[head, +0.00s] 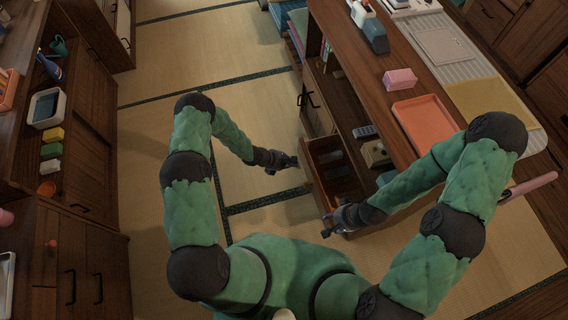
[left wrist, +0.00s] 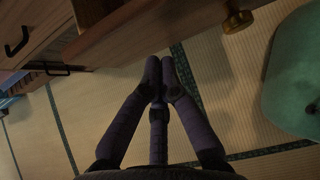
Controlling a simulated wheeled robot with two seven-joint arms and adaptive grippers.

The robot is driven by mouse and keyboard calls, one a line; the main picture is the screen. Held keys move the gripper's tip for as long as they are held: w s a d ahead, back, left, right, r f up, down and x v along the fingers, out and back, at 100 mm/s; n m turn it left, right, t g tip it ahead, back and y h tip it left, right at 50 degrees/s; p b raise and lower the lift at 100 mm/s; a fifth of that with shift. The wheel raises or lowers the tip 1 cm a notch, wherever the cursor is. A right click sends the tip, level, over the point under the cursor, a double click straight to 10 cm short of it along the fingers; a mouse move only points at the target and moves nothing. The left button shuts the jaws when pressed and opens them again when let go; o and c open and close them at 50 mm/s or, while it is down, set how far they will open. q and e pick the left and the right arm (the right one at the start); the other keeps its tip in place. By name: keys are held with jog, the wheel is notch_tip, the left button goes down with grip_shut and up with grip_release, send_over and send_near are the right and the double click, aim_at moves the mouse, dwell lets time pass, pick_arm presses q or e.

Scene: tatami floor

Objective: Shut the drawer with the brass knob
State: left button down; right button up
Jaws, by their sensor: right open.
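The open drawer (head: 314,188) is pulled out from the wooden cabinet at the centre right of the head view. Its wooden front (left wrist: 150,25) crosses the top of the left wrist view, with the brass knob (left wrist: 237,20) on it. I cannot make out the knob in the head view. My left gripper (head: 292,162) is beside the drawer's far front corner; in the left wrist view its fingers (left wrist: 161,62) are together and empty, with floor beyond them. My right gripper (head: 328,226) is open near the drawer's near end; I cannot tell if it touches.
The cabinet's top holds an orange tray (head: 424,125) and a pink box (head: 399,79). A cabinet door with a dark handle (head: 308,97) is beyond the drawer. Another wooden cabinet (head: 85,255) stands at the left. Tatami floor (head: 250,190) is clear between them.

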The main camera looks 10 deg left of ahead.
aim_at(306, 162)
pick_arm(q)
jog(key=shift+w+d+r+b, duration=0.15)
jog(key=shift+w+d, duration=0.25)
jog(key=shift+d, duration=0.3)
jog(key=shift+w+d+r+b, duration=0.15)
jog(key=shift+w+d, duration=0.25)
jog(key=shift+d, duration=0.25)
pick_arm(e)
jog(key=shift+f, duration=0.4)
pick_arm(q)
jog(key=shift+f, duration=0.1)
